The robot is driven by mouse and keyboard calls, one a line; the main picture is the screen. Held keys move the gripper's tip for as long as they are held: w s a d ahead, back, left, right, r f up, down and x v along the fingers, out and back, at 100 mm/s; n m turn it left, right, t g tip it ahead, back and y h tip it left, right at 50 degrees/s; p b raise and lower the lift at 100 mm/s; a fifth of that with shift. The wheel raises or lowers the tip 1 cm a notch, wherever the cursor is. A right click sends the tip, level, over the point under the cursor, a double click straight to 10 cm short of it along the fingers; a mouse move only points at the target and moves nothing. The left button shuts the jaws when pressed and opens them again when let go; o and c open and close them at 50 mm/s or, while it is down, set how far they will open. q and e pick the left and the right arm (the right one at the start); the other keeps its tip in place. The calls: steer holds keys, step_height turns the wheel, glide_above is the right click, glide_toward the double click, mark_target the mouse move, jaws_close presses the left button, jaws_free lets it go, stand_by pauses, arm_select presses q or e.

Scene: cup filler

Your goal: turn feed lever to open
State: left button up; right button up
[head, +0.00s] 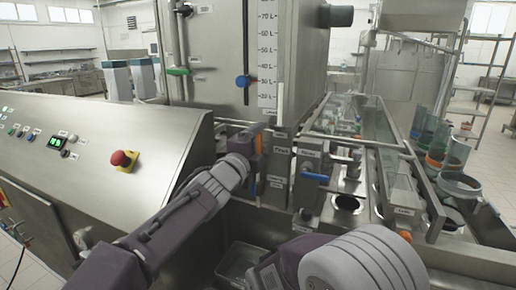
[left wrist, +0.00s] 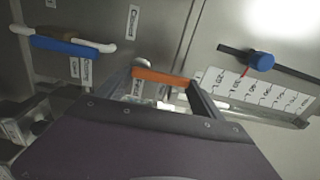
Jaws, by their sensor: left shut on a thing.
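The feed lever has an orange handle; in the left wrist view the orange handle (left wrist: 160,77) lies between my left fingers. In the head view my left gripper (head: 261,150) is at the front of the steel machine, shut on this lever. Some orange shows just above the gripper, but the jaws hide much of the handle. The left wrist view shows my left gripper (left wrist: 167,84) up close, with a finger at each end of the orange bar. My right gripper is out of view; only purple and white parts of my right arm show at the bottom.
A blue-handled lever (head: 315,176) is just right of my left gripper. A control panel with a red stop button (head: 123,159) stands at left. A level scale (head: 267,55) with a blue slider (head: 243,81) is above. Cups (head: 460,187) stand at the right.

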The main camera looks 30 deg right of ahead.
arm_select(q)
steer(key=shift+d+f+m, duration=0.1)
steer(key=shift+f+m, duration=0.05)
steer(key=shift+m, duration=0.15)
steer(key=o, duration=2.1)
steer(key=shift+s, duration=0.1)
steer(key=shift+s+a+b, duration=0.15)
steer(key=shift+a+b, duration=0.05)
steer(key=shift+b, duration=0.1)
steer(key=b+v, duration=0.3)
steer(key=v, duration=0.5)
steer(key=shift+s+a, duration=0.25)
steer(key=shift+a, duration=0.05)
